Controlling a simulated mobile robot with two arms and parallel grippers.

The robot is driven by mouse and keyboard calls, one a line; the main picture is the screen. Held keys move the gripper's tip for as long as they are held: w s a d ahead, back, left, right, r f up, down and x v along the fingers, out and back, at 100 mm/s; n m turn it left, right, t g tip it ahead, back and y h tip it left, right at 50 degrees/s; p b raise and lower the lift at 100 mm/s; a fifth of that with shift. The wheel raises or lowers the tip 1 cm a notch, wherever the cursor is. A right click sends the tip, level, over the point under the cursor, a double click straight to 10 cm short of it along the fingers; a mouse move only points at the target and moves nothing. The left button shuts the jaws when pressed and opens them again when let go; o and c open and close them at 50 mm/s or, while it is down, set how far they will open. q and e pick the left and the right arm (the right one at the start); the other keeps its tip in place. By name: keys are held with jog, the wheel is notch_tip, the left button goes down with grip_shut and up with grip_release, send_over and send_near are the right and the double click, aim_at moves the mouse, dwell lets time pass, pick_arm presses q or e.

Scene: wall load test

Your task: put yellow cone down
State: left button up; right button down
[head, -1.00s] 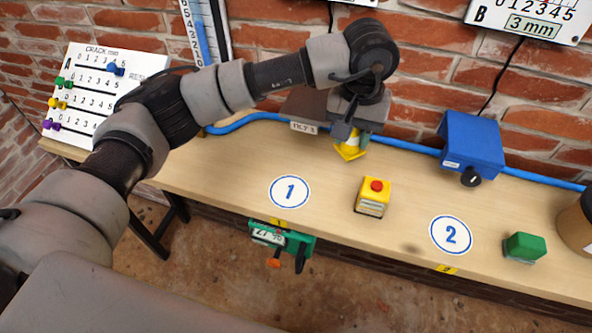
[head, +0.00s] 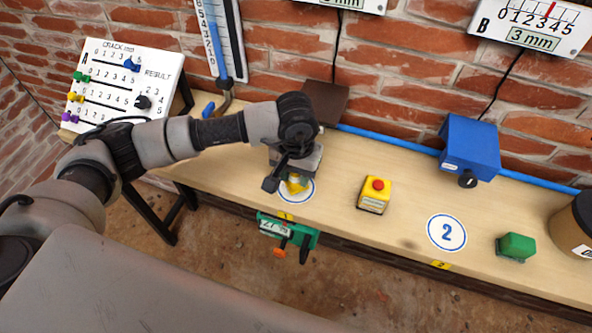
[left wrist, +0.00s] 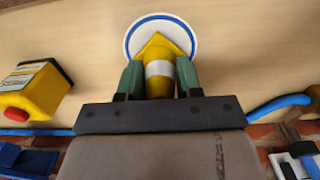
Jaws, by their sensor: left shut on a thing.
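The yellow cone (left wrist: 158,50) with a white band is between the two fingers of my left gripper (left wrist: 160,78) in the left wrist view. In the head view my left gripper (head: 290,183) is over the round white spot 1 (head: 309,192) and is shut on the cone (head: 296,185), which is mostly hidden below the gripper. The spot also shows behind the cone in the left wrist view (left wrist: 135,38). I cannot tell whether the cone touches the bench. My right gripper is not in view.
A yellow box with a red button (head: 374,194) stands right of spot 1. Spot 2 (head: 447,232), a green block (head: 516,246) and a blue box (head: 470,148) are farther right. A green device (head: 287,234) hangs at the bench's front edge.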

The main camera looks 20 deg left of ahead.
pick_arm(q)
jog(key=shift+f, duration=0.3)
jog(key=shift+f, duration=0.1)
jog(key=shift+f+b, duration=0.1)
jog(key=shift+b, duration=0.2)
jog(key=o, duration=0.9)
